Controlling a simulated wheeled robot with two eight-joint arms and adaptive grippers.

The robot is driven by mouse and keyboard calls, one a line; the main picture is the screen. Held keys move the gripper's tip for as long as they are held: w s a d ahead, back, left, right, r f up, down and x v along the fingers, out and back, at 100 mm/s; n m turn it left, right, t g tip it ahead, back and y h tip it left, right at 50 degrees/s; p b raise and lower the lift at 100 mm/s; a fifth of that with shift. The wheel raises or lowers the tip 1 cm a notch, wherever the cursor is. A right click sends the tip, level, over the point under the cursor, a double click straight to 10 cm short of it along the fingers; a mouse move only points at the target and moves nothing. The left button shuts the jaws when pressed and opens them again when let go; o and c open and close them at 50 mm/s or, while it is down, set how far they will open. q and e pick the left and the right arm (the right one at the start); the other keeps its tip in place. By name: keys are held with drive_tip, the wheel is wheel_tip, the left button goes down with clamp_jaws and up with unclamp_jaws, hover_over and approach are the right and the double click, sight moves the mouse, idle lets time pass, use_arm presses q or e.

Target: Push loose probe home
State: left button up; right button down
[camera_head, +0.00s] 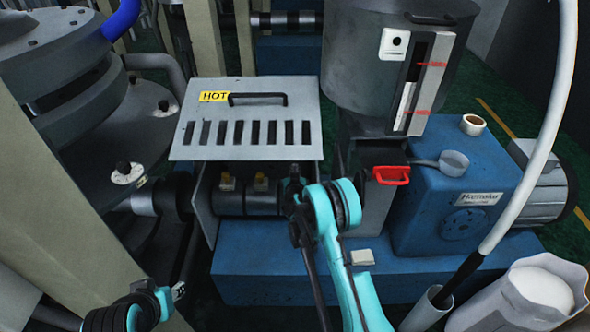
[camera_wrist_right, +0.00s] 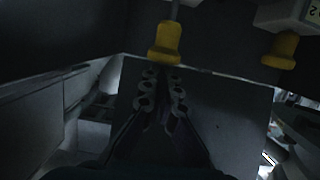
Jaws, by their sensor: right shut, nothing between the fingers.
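Two yellow probes sit on the dark barrel (camera_head: 232,203) beneath the raised HOT guard: a left one (camera_head: 227,181) and a right one (camera_head: 261,181). I cannot tell from their height which is loose. My right gripper (camera_head: 292,182) is shut and empty, just right of the right probe. In the right wrist view, the shut fingertips (camera_wrist_right: 162,73) point at one yellow probe (camera_wrist_right: 165,44), close below it in the picture; contact is unclear. The other yellow probe (camera_wrist_right: 281,48) is farther right. My left gripper (camera_head: 178,291) is low at the left, its jaws too small to read.
The slotted HOT guard (camera_head: 245,110) stands open above the barrel. A grey hopper (camera_head: 365,60) with a red handle (camera_head: 391,175) is to the right. A white hose (camera_head: 548,130) crosses the right side.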

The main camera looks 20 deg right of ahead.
drive_tip(key=shift+f, duration=1.6)
drive_tip(key=shift+r, duration=0.1)
